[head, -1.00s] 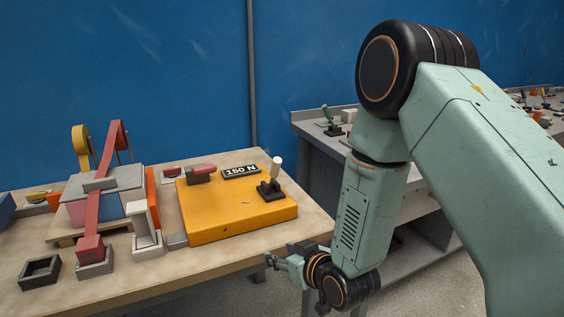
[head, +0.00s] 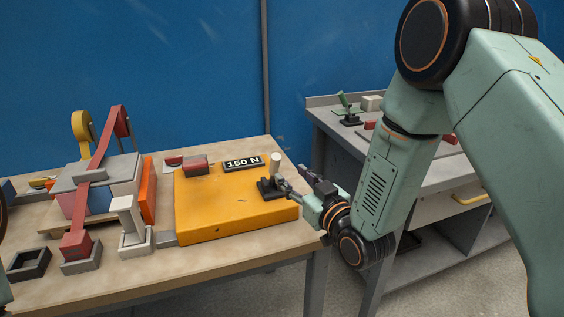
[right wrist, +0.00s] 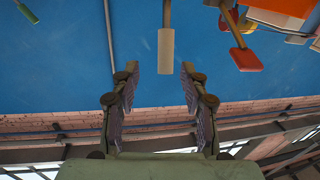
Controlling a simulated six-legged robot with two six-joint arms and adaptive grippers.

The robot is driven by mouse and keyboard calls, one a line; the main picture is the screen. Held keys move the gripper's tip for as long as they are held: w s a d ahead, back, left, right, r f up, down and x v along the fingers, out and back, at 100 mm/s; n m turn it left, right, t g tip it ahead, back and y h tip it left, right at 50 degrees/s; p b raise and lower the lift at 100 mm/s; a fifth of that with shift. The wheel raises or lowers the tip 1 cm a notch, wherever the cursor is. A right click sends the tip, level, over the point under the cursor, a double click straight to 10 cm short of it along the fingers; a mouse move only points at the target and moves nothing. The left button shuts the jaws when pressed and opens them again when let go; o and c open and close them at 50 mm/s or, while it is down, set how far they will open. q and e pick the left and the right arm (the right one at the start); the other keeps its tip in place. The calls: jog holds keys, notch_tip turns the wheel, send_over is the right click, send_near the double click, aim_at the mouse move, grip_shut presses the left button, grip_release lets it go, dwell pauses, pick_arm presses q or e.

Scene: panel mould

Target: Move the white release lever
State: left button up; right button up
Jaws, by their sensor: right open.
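The white release lever (head: 275,164) stands on a black base (head: 271,189) near the right side of a yellow block (head: 222,206). It looks close to upright in the head view. My right gripper (head: 291,178) is just right of the lever, open and empty. In the right wrist view, which looks upside down, the pale lever handle (right wrist: 166,52) hangs from the top edge. Its end shows between the two spread fingers of my gripper (right wrist: 160,68). I cannot tell whether they touch it. My left gripper is out of view.
A "150 N" plate (head: 244,163) and a red-handled part (head: 195,167) sit on the block's back part. A clamp with a red arm (head: 88,195) and a whitish upright piece (head: 131,222) stand left. Another bench (head: 335,150) is at right.

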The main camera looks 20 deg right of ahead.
aim_at(278, 167)
jog(key=x, duration=0.2)
jog(key=a+x, duration=0.1)
jog(key=x, duration=0.2)
jog(key=shift+w+f, duration=0.15)
jog(key=shift+w+b, duration=0.35)
jog(key=shift+w, duration=0.35)
jog(key=shift+w+a, duration=0.4)
jog(key=shift+d, duration=0.25)
jog(key=shift+c, duration=0.2)
jog(key=shift+d, duration=0.1)
jog(key=shift+c, duration=0.8)
jog(key=shift+a, duration=0.25)
jog(key=c, duration=0.5)
jog(key=shift+d, duration=0.1)
grip_shut()
